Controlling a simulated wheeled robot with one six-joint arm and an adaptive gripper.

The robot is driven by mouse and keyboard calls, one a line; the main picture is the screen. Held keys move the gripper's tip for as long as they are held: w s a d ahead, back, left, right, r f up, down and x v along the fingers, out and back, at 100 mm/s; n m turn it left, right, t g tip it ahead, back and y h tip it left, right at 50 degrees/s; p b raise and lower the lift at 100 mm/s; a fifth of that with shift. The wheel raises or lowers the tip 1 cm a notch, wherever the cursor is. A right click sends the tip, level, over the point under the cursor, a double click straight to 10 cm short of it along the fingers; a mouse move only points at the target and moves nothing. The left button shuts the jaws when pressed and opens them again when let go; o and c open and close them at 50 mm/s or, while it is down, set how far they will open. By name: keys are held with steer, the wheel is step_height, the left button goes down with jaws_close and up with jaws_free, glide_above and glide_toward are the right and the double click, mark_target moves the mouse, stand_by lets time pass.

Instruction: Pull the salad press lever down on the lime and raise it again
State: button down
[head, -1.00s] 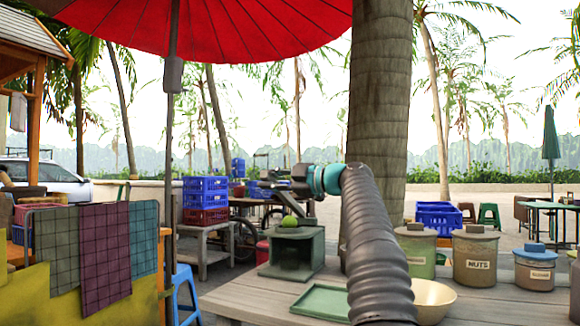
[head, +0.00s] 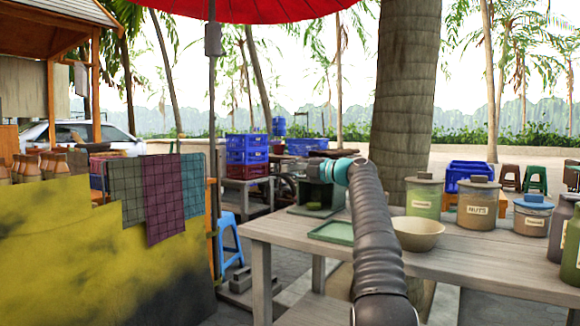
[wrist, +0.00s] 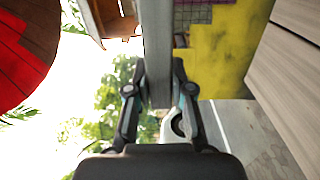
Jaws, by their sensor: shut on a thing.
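The dark green salad press (head: 338,198) stands at the back of the wooden table. A small flattish green piece (head: 314,206), seemingly lime, shows low in its front opening. No whole round lime shows on its top. My gripper (head: 318,168) is at the top of the press, dark and hard to separate from it in the head view. In the wrist view my gripper (wrist: 158,92) has its fingers on both sides of a long grey bar (wrist: 157,45), the lever, and is shut on it. The lever's far end is out of view.
A green tray (head: 331,232) lies in front of the press, with a tan bowl (head: 418,233) right of it. Jars, including the nuts jar (head: 478,204), stand further right. A red umbrella (head: 250,8) hangs overhead.

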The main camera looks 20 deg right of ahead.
steer(key=shift+w+d+f, duration=0.1)
steer(key=shift+f, duration=0.65)
steer(key=c, duration=1)
jaws_free()
steer(key=shift+d, duration=0.1)
steer(key=shift+r, duration=0.1)
steer(key=shift+r, duration=0.15)
steer(key=shift+s+d, duration=0.35)
steer(key=shift+s, duration=0.3)
steer(key=v, duration=1)
steer(key=shift+s+d, duration=0.2)
steer(key=shift+a, duration=0.1)
